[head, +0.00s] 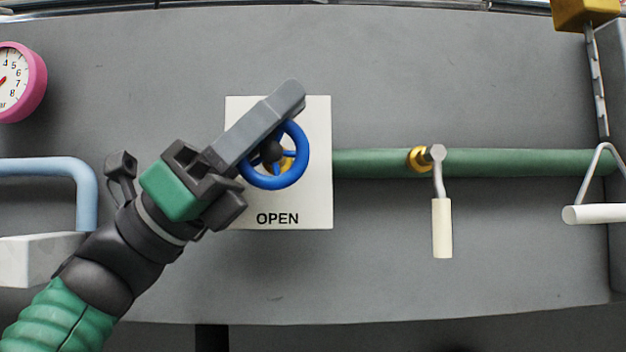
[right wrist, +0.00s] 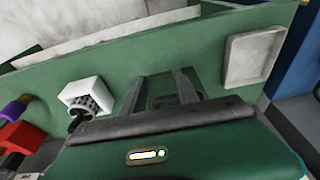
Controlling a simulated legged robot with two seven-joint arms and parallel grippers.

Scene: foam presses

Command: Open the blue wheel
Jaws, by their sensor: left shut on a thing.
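The blue wheel (head: 303,168) is a small ring with spokes and a dark hub. It stands in front of a white plate (head: 318,208) marked OPEN. My left gripper (head: 290,101) reaches in from the lower left in the head view. Its long grey finger lies across the upper left of the wheel and hides part of the rim. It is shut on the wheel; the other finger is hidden. My right gripper (right wrist: 160,85) shows only in the right wrist view, with two dark fingers apart and nothing visible between them.
A green pipe (head: 375,163) runs right from the plate, with a white-handled crank (head: 441,225) on it. A pink gauge (head: 22,82) and a light-blue pipe (head: 50,168) are at the left. A white-handled hanger (head: 594,213) is at the right.

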